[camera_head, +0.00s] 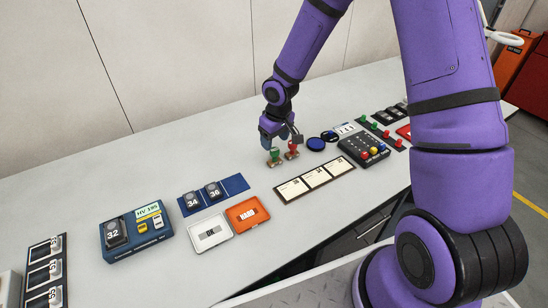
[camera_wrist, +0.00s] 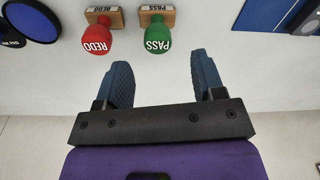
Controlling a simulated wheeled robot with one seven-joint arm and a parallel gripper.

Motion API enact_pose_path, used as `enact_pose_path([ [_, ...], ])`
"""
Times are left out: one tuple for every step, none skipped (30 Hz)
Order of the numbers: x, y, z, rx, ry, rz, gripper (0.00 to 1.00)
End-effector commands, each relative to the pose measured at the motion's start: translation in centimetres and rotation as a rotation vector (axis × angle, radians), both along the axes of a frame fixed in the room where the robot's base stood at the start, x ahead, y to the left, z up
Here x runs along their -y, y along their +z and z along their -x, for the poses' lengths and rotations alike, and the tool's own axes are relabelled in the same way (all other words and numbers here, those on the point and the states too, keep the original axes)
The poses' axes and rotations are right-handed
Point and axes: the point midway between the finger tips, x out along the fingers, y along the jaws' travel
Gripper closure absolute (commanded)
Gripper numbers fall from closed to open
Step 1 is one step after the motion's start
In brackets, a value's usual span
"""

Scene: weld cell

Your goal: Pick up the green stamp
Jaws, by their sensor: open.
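The green stamp (camera_head: 275,157) stands on the white table in the head view, with my gripper (camera_head: 277,133) just above it. In the wrist view the green stamp (camera_wrist: 156,34) shows a round green knob marked PASS on a wooden block. My gripper (camera_wrist: 163,72) is open and empty there, and the stamp lies ahead of the gap between the fingertips, apart from both. The red stamp (camera_wrist: 98,36), marked REDO, stands close beside it to the left in the wrist view; in the head view the red stamp (camera_head: 292,150) is on its right.
A blue ink pad (camera_head: 316,144) lies right of the stamps. A strip of white cards (camera_head: 315,177) lies in front. Orange tray (camera_head: 247,214) and white tray (camera_head: 210,232) lie front left.

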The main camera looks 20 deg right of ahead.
Motion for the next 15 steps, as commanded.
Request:
enact_pose_path([
  [0.0, -0.4, 0.0, 0.000, 0.000, 0.000, 0.37],
  [0.0, -0.5, -0.1, 0.000, 0.000, 0.000, 0.37],
  [0.0, -0.7, -0.1, 0.000, 0.000, 0.000, 0.37],
  [-0.1, -0.8, -0.1, 0.000, 0.000, -0.001, 0.37],
  [-0.1, -1.0, -0.1, 0.000, 0.001, -0.001, 0.37],
  [0.0, -1.4, -0.1, -0.001, 0.001, 0.000, 0.37],
  [0.0, -1.8, -0.1, -0.002, 0.001, 0.001, 0.37],
  [0.0, -2.2, -0.1, -0.002, 0.001, 0.001, 0.37],
  [0.0, -2.8, -0.1, -0.002, 0.001, 0.000, 0.37],
  [0.0, -3.3, -0.1, -0.002, 0.002, 0.000, 0.37],
  [0.1, -3.7, -0.1, -0.003, 0.001, 0.001, 0.37],
  [0.0, -4.3, -0.2, -0.002, 0.001, 0.000, 0.37],
  [0.0, -4.6, -0.2, -0.001, 0.002, 0.000, 0.37],
  [0.0, -4.9, -0.3, -0.001, 0.002, 0.001, 0.37],
  [0.0, -5.3, -0.4, -0.001, 0.001, 0.000, 0.37],
])
